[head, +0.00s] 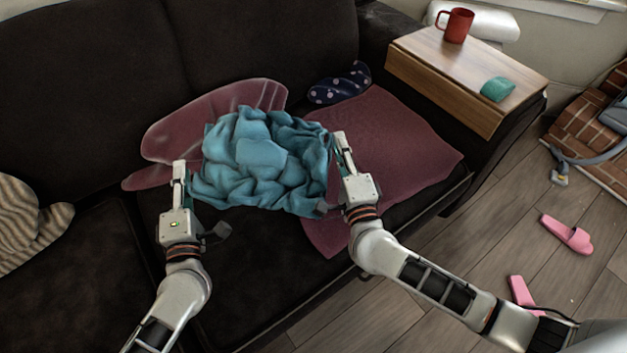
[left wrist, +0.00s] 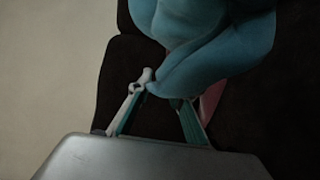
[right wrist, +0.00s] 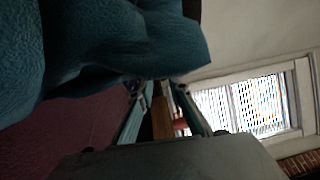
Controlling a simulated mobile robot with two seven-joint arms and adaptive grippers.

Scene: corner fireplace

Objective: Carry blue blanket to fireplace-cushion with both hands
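The blue blanket (head: 258,160) is bunched up over the middle of the dark sofa, between my two grippers. My left gripper (head: 180,168) is at its left side, fingertips against or close to its edge. In the left wrist view, a fold of the blanket (left wrist: 205,55) lies at the fingertips (left wrist: 163,92). My right gripper (head: 340,140) is at its right side. In the right wrist view, the blanket (right wrist: 110,45) hangs across the fingertips (right wrist: 157,90). Both finger pairs stand apart; whether cloth is pinched between them is unclear. I cannot identify the fireplace cushion.
A pink translucent cushion (head: 185,122) and a pink throw (head: 400,140) lie on the sofa (head: 85,80). A wooden armrest tray (head: 430,65) holds a red mug (head: 457,25). Pink slippers (head: 567,233) lie on the floor near a brick hearth edge (head: 590,145) at right.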

